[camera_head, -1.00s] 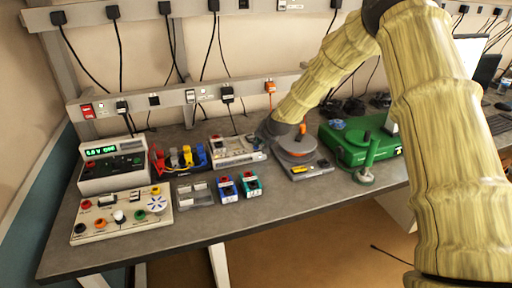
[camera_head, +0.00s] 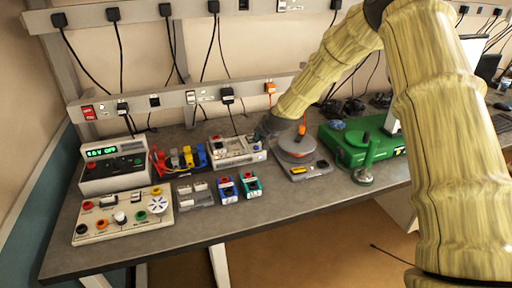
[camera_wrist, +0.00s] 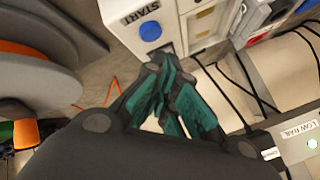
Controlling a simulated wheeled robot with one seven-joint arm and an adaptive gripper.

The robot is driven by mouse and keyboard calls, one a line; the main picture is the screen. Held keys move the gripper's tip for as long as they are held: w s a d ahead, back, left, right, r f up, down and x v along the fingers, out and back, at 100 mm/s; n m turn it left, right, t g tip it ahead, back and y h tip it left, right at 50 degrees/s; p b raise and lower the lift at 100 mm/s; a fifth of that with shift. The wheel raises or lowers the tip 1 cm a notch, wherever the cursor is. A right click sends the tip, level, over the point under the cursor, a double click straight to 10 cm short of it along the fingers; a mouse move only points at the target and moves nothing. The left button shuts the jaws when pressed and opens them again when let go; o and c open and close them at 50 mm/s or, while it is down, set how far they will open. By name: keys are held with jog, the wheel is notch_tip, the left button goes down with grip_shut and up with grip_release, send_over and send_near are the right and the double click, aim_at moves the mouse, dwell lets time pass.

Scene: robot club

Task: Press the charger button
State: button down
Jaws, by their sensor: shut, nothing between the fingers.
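The charger (camera_head: 231,157), a pale box on the bench, stands just left of my gripper (camera_head: 266,130) in the head view. In the wrist view the white charger housing (camera_wrist: 181,8) fills the top middle. Its round blue button (camera_wrist: 150,31) sits beside a label reading START. My gripper (camera_wrist: 165,75), with dark links and teal pads, is shut and empty. Its tips appear just below the blue button in the wrist view; I cannot tell whether they touch the housing.
A grey and orange round device (camera_head: 297,150) stands right of the charger, with a green machine (camera_head: 350,143) beyond it. A power supply (camera_head: 115,171) and control box (camera_head: 122,216) stand at the left. Cables hang from the rail (camera_head: 150,102) behind.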

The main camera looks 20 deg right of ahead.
aim_at(258, 146)
jog(key=shift+r+p, duration=1.05)
jog(key=shift+r, duration=1.15)
jog(key=s+a+f+g+p, duration=0.1)
jog(key=s+a+f+g, duration=0.15)
jog(key=s, duration=0.85)
jog(key=s+a+f+n+g+p, duration=0.15)
jog(key=s+f, duration=0.25)
jog(key=s, duration=0.8)
jog(key=s+a+f+g, duration=0.2)
jog(key=s+f+g, duration=0.1)
jog(key=s, duration=0.8)
jog(key=s+f+n+g+h+b, duration=0.1)
jog(key=s+f+n, duration=0.4)
jog(key=s+f, duration=2.2)
jog(key=s+g+b, duration=0.1)
jog(key=s, duration=0.1)
jog(key=shift+s+d+b, duration=0.25)
jog(key=shift+s+b, duration=0.05)
jog(key=shift+b, duration=0.05)
